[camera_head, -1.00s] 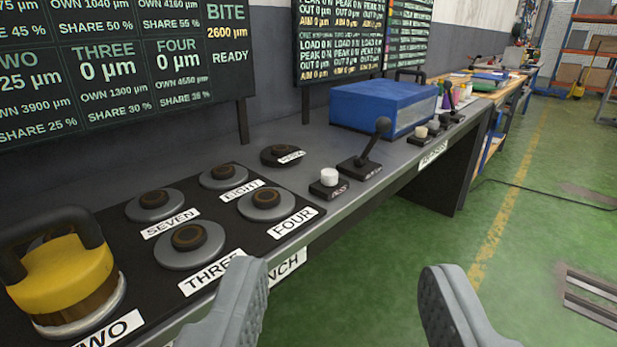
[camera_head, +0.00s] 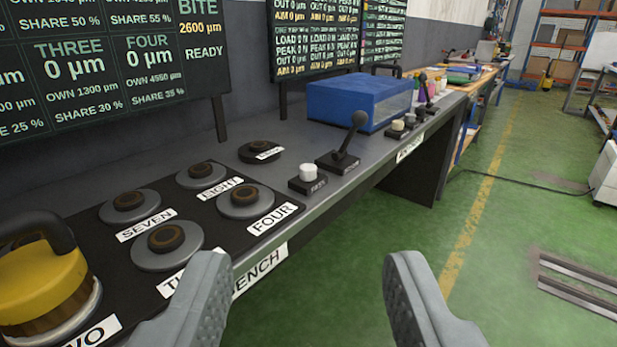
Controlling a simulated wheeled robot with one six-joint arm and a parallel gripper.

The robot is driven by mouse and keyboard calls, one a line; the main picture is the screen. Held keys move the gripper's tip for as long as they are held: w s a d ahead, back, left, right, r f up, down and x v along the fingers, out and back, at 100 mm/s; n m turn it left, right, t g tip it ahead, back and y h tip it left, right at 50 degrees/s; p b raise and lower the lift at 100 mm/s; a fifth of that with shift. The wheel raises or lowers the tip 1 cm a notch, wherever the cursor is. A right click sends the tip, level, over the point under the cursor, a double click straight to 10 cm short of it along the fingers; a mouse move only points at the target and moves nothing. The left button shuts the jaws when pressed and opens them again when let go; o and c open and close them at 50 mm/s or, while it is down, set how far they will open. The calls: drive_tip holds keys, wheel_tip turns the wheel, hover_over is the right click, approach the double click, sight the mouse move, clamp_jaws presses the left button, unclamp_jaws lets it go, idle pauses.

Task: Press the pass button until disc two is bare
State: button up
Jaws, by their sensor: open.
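My gripper (camera_head: 300,290) is open and empty, its two grey fingers in front of the bench's front edge. Disc two, at the lower left and cut by the frame, carries a yellow weight (camera_head: 45,285) with a black handle over a brown layer; its label (camera_head: 95,332) is partly visible. A white button (camera_head: 308,172) stands on a small dark block near the bench's front edge, beyond disc four; its label is too small to read. The board (camera_head: 110,70) shows THREE 0 µm, FOUR 0 µm, BITE 2600 µm and READY; the TWO column is cut off.
Bare discs three (camera_head: 167,246), four (camera_head: 245,201), seven (camera_head: 130,206) and eight (camera_head: 209,175) sit on the black plate. A black lever (camera_head: 348,140), a blue box (camera_head: 360,103) and more small controls (camera_head: 402,127) stand farther along. The green floor (camera_head: 480,270) at right is mostly clear.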

idle(0.3)
clamp_jaws()
idle(1.6)
